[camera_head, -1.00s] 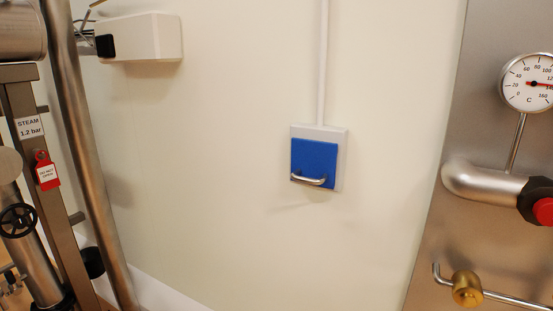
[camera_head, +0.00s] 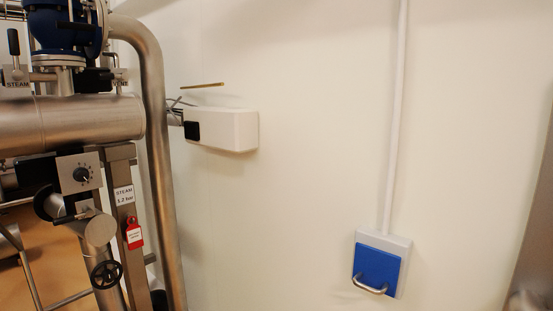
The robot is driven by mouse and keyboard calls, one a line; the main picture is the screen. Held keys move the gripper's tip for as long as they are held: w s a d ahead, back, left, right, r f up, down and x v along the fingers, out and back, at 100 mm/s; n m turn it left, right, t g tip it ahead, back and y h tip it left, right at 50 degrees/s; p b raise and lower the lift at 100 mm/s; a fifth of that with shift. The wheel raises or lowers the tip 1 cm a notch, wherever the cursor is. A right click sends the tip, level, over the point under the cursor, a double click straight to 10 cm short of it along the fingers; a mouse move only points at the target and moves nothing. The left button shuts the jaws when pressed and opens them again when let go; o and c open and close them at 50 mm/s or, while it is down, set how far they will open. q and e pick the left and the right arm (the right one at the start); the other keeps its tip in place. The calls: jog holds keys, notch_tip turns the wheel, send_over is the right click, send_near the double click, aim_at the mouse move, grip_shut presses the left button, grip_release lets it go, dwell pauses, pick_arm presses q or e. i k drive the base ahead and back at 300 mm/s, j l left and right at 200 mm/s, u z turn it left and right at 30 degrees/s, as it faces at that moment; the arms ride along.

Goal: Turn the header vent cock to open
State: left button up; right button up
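A horizontal steel header pipe (camera_head: 75,122) is at the upper left in the head view. A small plate reading VENT (camera_head: 120,84) sits above its right end. A small metal fitting with a thin upright stem (camera_head: 116,62) stands by that plate, partly behind the blue valve's flange. It looks like the vent cock, but its handle position is too small to tell. A plate reading STEAM (camera_head: 17,84) with a black-gripped lever (camera_head: 14,44) is further left. Neither of my grippers is in view.
A blue flanged valve (camera_head: 62,28) stands on the header. A vertical steel pipe (camera_head: 160,150) runs right of it. A white box (camera_head: 228,130) and a blue-fronted box (camera_head: 377,266) are on the pale wall. A black handwheel (camera_head: 106,274) and red tag (camera_head: 134,234) are below.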

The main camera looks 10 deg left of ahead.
aim_at(121, 77)
jog(key=u, duration=1.3)
